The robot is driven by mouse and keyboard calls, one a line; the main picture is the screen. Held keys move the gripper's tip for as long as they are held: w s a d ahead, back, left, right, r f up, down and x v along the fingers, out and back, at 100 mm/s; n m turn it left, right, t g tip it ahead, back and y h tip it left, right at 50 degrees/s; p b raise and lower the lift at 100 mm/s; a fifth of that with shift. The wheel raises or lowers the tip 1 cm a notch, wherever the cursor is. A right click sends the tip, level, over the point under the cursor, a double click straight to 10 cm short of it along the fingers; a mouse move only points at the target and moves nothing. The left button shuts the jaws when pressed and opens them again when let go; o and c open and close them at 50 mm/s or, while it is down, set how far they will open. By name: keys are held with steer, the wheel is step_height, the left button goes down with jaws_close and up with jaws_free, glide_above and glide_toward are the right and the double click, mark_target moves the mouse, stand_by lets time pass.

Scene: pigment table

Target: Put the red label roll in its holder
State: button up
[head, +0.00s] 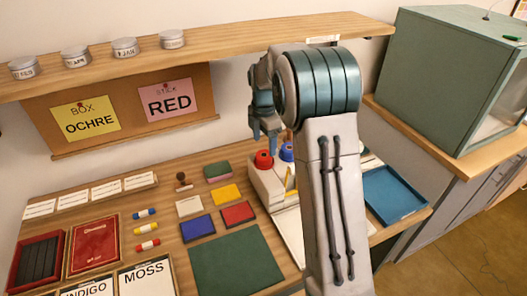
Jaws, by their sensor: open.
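A small red roll (263,160) with a dark centre sits at the left end of a pale, boxy stand (264,181). A blue roll (286,153) is just to its right, partly hidden by my arm. I cannot tell whether the red roll is seated in a slot or only rests there. My gripper (267,137) points down, open, just above and behind the two rolls in the picture. Nothing shows between its fingers. My arm hides the right part of the stand.
A blue tray (392,192) lies right of my arm. A green mat (237,262), coloured pads and a stamp (183,181) lie to the left. A wooden shelf (215,45) with several jars overhangs the back. A large green cabinet (440,75) stands at the right.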

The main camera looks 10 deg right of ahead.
step_height(320, 180, up, 2)
steer(key=shift+r, duration=0.1)
steer(key=s+r+m+t, duration=0.1)
steer(key=s+r+m, duration=0.3)
steer(key=s+m, duration=0.55)
steer(key=s+r+m+t, duration=0.1)
steer(key=s+r+m, duration=0.4)
steer(key=s, duration=0.8)
steer(key=s+f+m+t, duration=0.1)
steer(key=s+f+m, duration=0.3)
steer(key=s+m, duration=0.3)
steer(key=shift+s+a, duration=0.15)
steer(key=shift+s, duration=0.7)
steer(key=shift+m, duration=0.25)
